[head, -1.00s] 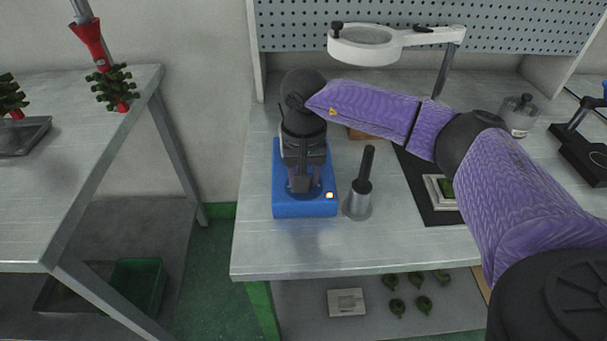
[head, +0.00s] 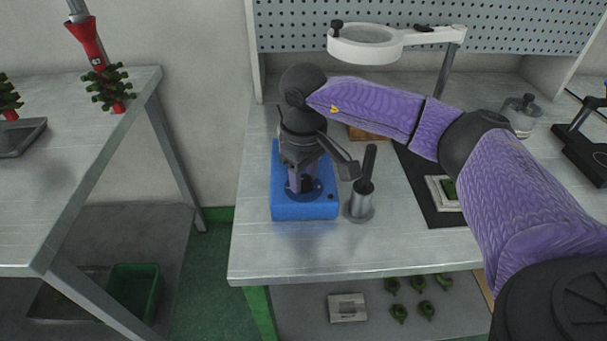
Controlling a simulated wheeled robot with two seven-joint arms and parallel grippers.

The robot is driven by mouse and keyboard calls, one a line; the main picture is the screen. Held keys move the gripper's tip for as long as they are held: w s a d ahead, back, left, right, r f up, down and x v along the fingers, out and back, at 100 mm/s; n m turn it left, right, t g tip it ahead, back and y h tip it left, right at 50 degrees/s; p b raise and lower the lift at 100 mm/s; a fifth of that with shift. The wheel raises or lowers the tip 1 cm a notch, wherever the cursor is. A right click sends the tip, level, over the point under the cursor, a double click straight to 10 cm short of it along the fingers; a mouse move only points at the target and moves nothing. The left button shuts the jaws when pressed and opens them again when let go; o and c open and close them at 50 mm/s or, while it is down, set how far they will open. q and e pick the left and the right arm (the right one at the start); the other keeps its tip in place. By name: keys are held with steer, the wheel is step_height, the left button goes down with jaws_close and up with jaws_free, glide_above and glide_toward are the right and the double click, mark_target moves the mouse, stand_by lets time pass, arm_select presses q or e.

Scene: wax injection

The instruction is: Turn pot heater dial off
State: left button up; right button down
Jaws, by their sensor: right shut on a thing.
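The pot heater is a blue box (head: 287,210) on the workbench, with a dark round part on its top. My right gripper (head: 305,186) points down onto this top and is shut. Its fingers are around the dark dial, which they and the wrist largely hide. A wrist bracket sticks out to the right, close to the dark handle of a metal cylinder. The small indicator (head: 331,197) at the heater's front right looks dark. My left gripper is not in view.
The metal cylinder with a dark handle (head: 361,204) stands just right of the heater. A ring magnifier (head: 365,43) stands behind. A black mat (head: 434,215) lies to the right, under my arm. The bench front is clear.

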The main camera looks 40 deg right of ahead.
mark_target(304, 179)
stand_by(0.4)
steer(key=shift+c, duration=1.9)
jaws_free()
steer(key=shift+o, duration=0.5)
step_height(304, 179, up, 10)
steer(key=p, duration=0.3)
